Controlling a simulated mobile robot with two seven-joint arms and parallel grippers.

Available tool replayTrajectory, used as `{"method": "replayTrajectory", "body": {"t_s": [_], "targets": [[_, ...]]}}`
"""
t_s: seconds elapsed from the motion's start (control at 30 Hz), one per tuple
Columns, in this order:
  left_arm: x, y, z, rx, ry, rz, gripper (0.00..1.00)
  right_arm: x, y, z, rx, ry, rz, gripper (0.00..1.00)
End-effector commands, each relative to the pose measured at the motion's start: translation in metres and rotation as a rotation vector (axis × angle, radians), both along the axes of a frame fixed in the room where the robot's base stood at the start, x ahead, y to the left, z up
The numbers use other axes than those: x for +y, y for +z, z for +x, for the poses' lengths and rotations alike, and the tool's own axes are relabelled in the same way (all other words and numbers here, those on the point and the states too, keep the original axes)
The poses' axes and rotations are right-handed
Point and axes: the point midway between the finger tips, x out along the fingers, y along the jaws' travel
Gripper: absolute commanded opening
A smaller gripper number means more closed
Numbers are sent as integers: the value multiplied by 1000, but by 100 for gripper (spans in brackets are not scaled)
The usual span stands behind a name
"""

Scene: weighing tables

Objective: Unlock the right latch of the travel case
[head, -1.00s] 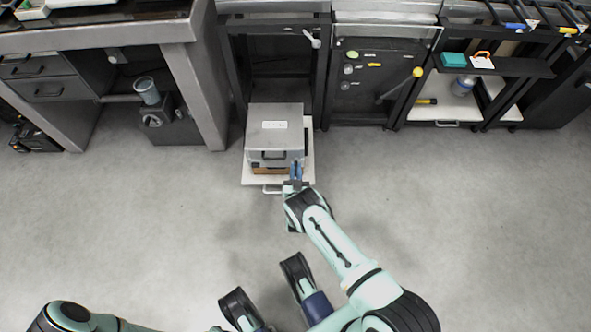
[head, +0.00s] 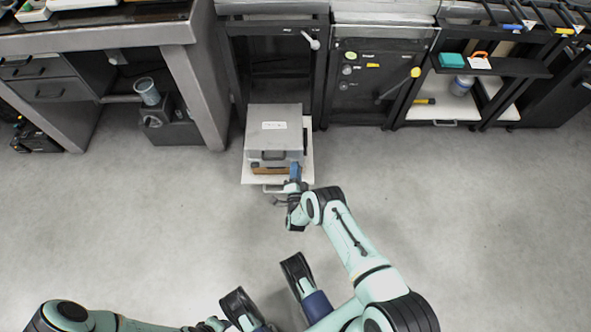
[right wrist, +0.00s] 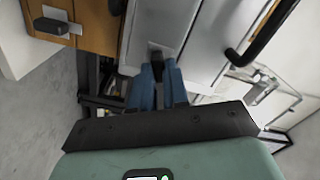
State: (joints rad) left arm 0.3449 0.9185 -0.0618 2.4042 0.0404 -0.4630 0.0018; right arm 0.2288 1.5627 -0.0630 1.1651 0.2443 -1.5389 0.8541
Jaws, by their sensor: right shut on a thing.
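The travel case (head: 285,112) is grey with a dark front handle (head: 273,155), and it sits low on a pulled-out white shelf. My right gripper (head: 295,171) is at the right end of the case's front. In the right wrist view its blue fingers (right wrist: 158,82) are closed around a small dark latch (right wrist: 156,52) on the grey case front (right wrist: 185,35). The fingers hide most of the latch, so its position is unclear. The case handle (right wrist: 268,32) is to the right there.
A brown wooden box (head: 262,170) with dark fittings shows below the case. The white shelf (head: 251,180) juts out around it. A grey bench (head: 190,75) stands left and dark cabinets (head: 365,100) behind. The floor in front is clear.

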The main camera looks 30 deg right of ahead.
Motion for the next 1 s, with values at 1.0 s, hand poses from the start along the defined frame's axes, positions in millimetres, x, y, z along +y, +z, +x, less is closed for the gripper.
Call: {"method": "replayTrajectory", "body": {"t_s": [1.0], "targets": [[0, 1, 0, -2, 0, 0, 43, 1, -2, 0, -264, 4, 433, 0]]}}
